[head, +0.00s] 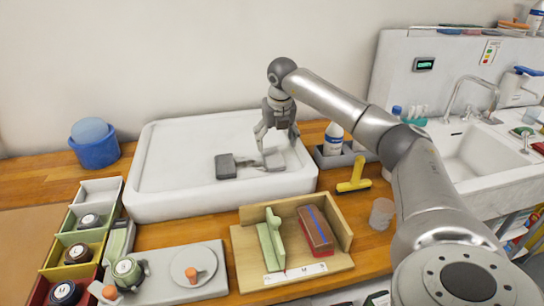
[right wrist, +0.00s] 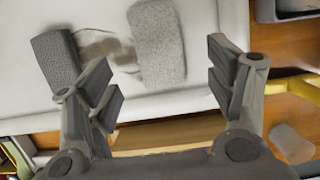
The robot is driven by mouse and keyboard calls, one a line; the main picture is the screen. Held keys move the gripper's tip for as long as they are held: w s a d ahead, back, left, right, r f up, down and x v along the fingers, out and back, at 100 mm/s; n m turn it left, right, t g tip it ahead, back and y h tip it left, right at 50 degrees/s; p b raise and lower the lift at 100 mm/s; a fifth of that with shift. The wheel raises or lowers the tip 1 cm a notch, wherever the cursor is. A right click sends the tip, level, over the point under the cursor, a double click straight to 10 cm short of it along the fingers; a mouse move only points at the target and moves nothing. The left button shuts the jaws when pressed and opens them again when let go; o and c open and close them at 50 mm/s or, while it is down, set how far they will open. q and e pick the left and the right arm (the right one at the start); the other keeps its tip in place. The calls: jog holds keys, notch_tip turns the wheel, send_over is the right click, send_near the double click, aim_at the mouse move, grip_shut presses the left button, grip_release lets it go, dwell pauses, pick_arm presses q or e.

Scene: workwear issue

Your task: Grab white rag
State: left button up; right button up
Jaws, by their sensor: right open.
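A pale grey-white folded cloth, most likely the white rag (head: 274,160), lies in the large white tray (head: 160,185). In the right wrist view the rag (right wrist: 160,45) looks like a textured, rounded rectangle. A darker grey folded piece (head: 225,166) lies to its left, also in the right wrist view (right wrist: 56,62). A brownish smudge (right wrist: 105,45) is between them. My right gripper (head: 275,138) points down above the rag. Its fingers (right wrist: 160,78) are spread wide and empty, with the rag apart from them. My left gripper is not in view.
A blue bucket (head: 95,145) stands left of the tray. A wooden holder (head: 245,265) with a green and a red-brown block is in front. A yellow tool (head: 354,176), a clear cup (head: 381,213) and a bottle caddy (head: 330,158) are to the right. The tray's raised rim surrounds the cloths.

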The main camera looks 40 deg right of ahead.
aim_at(273, 157)
jog(key=shift+f, duration=0.65)
jog(key=p+x, duration=0.2)
jog(key=x, duration=0.2)
jog(key=shift+w+a+f, duration=0.15)
jog(key=shift+w+f, duration=0.05)
jog(key=shift+f, duration=0.15)
jog(key=shift+w+f, duration=0.1)
jog(key=shift+f, duration=0.3)
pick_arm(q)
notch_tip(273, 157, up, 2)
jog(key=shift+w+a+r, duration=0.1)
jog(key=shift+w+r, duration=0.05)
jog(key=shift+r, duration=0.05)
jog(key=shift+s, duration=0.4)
pick_arm(e)
jog(key=c, duration=1.1)
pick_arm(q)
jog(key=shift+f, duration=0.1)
